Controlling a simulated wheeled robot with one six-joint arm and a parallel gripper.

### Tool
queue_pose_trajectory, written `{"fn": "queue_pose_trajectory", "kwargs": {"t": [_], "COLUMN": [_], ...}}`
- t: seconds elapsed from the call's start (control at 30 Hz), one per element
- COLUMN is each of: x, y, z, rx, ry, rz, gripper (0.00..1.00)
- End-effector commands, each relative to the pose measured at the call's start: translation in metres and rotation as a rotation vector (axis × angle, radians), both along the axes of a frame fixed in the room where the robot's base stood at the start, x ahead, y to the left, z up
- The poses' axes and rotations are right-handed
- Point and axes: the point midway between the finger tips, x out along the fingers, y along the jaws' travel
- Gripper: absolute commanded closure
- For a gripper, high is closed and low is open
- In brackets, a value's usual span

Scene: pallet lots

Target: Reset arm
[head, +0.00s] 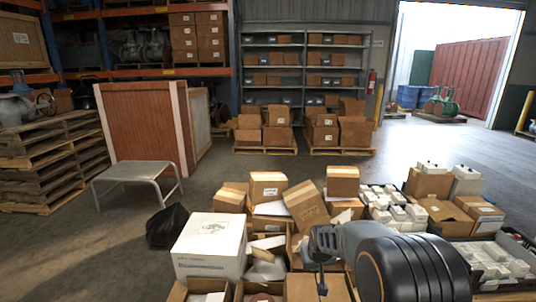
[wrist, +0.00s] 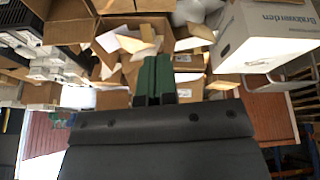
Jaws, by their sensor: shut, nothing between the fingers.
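My arm reaches over a lot of cardboard boxes in the lower right of the head view. My gripper (wrist: 157,66) shows in the wrist view as two green fingers side by side, shut with nothing between them. An open carton with paper and packing pieces (wrist: 130,40) lies beyond the fingertips. In the head view my gripper (head: 322,250) hangs above the boxes, partly hidden by my own arm. I cannot tell its exact height above them.
A white carton (head: 210,246) and a tilted brown box (head: 306,205) stand left of my arm. White packs (head: 395,208) and a dark crate (head: 500,265) lie to the right. A metal step (head: 138,177) and black bag (head: 167,226) are left. Open floor extends beyond.

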Motion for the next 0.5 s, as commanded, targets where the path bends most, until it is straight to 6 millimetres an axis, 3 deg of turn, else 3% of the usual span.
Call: {"fn": "queue_pose_trajectory", "kwargs": {"t": [0.03, 0.2, 0.3, 0.4, 0.5], "x": [-0.018, -0.088, -0.129, -0.167, -0.197], "y": [-0.002, -0.006, -0.008, -0.010, -0.011], "z": [0.063, 0.181, 0.234, 0.274, 0.302], "rx": [0.003, 0.015, 0.022, 0.027, 0.032], "ry": [-0.003, 0.016, 0.029, 0.039, 0.048], "rz": [-0.010, -0.046, -0.065, -0.082, -0.098], "gripper": [1.00, 1.00, 1.00, 1.00, 1.00]}}
